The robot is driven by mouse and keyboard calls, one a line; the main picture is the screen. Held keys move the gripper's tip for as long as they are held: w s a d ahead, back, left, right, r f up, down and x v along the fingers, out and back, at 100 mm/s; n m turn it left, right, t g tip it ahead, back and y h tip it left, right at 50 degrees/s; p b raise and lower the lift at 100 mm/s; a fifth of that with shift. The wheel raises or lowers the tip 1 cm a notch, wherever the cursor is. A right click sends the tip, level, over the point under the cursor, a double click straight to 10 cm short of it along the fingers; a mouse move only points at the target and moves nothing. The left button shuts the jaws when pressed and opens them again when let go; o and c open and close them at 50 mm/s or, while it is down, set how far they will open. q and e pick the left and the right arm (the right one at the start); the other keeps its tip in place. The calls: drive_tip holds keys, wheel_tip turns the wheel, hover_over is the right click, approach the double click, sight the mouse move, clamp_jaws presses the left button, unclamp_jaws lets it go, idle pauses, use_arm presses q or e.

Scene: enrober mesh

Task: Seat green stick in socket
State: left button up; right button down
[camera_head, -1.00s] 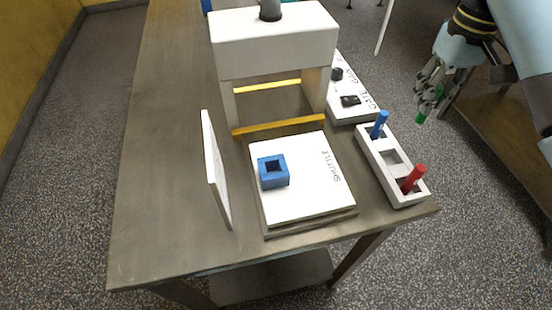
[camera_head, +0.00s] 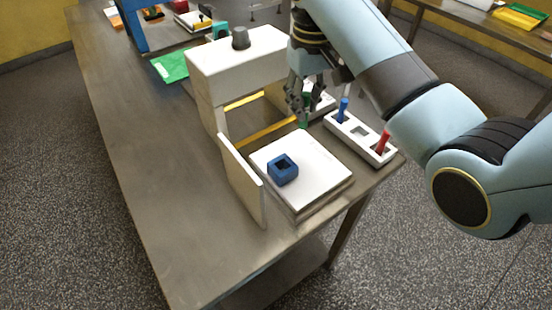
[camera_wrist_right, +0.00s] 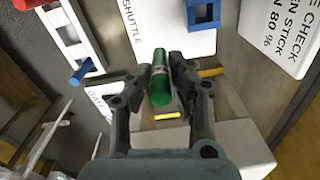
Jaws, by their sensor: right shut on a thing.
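My right gripper (camera_head: 303,98) is shut on the green stick (camera_head: 304,124) and holds it above the back edge of the white shuttle plate (camera_head: 322,168). In the right wrist view the green stick (camera_wrist_right: 160,78) stands between the two fingers of the right gripper (camera_wrist_right: 160,85). The blue socket (camera_head: 283,169), a square block with a square hole, sits on the shuttle plate, in front of and left of the stick. The socket shows partly at the top of the right wrist view (camera_wrist_right: 203,14). The stick is apart from the socket. My left gripper is not in view.
A white gate (camera_head: 240,62) with yellow strips stands behind the plate. An upright white panel (camera_head: 241,180) stands left of it. A white rack (camera_head: 361,136) at right holds a blue stick (camera_head: 343,109) and a red stick (camera_head: 383,141). The table's left side is clear.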

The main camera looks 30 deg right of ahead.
drive_tip(key=p, duration=0.1)
approach(283, 155)
drive_tip(key=s+d, duration=0.1)
drive_tip(key=f, duration=0.2)
drive_tip(key=s+a+f+p, duration=0.1)
drive_tip(key=f, duration=0.1)
drive_tip(key=a+f, duration=0.1)
drive_tip(key=f, duration=0.1)
drive_tip(key=shift+s+a, duration=0.15)
drive_tip(key=shift+s, duration=0.05)
drive_tip(key=shift+f, duration=0.4)
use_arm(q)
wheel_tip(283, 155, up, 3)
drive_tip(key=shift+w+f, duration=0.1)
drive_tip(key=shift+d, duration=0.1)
use_arm(e)
drive_tip(key=shift+f, duration=0.2)
drive_tip(key=c, duration=1.2)
unclamp_jaws()
drive_tip(key=shift+r, duration=0.1)
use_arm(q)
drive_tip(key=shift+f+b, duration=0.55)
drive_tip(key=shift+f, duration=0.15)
use_arm(e)
wheel_tip(283, 155, up, 12)
drive_tip(key=shift+r, duration=0.1)
